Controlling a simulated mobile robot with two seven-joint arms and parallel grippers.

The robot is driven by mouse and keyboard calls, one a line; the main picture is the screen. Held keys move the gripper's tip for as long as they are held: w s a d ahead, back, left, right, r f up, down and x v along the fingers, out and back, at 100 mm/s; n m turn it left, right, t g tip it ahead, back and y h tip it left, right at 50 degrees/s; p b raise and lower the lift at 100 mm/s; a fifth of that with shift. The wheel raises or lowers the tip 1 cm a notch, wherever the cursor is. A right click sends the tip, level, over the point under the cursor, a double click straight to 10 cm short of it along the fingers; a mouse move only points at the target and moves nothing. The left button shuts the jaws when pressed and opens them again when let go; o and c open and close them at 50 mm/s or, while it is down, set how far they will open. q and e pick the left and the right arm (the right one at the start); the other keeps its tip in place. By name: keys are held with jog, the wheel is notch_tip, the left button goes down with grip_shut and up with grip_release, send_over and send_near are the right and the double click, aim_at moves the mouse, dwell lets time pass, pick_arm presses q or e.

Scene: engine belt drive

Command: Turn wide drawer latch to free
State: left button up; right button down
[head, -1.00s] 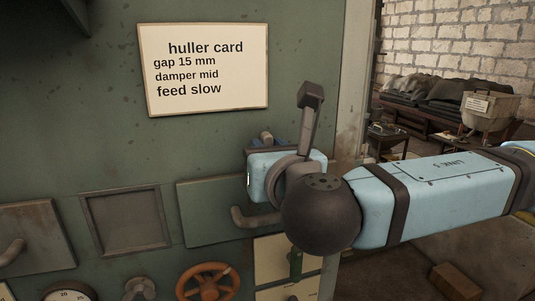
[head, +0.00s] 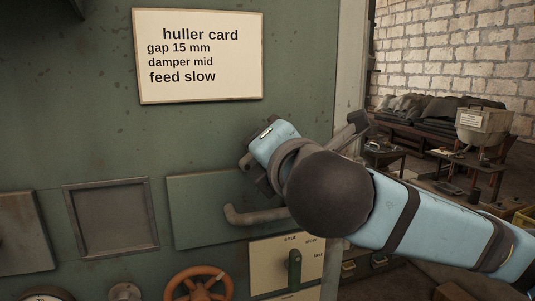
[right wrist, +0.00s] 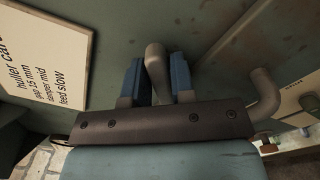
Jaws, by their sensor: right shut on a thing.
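My right gripper (right wrist: 157,82) is shut on the latch (right wrist: 155,62), a rounded grey-brown lever, with one blue finger on each side of it. In the head view my right gripper (head: 252,170) is tilted against the green panel, and its own body and wrist hide the latch. The wide drawer (head: 200,222) has a flat green front just below. Its bent handle (head: 250,217) shows beside the gripper and also in the right wrist view (right wrist: 265,98). The drawer front looks flush with the panel. My left gripper is not in view.
A huller card (head: 198,55) is fixed above. Below are an orange handwheel (head: 198,284) and a selector plate with a green lever (head: 294,268). A recessed square panel (head: 112,218) is to the left. Benches with a bin (head: 485,124) stand farther back at right.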

jog(key=m, duration=0.3)
jog(key=shift+f+m+b, duration=0.25)
jog(key=shift+m+b, duration=0.05)
jog(key=shift+b, duration=0.05)
jog(key=shift+d+f+m, duration=0.1)
jog(key=shift+m, duration=1.8)
jog(key=c, duration=1.1)
grip_release()
jog(key=shift+o, duration=0.2)
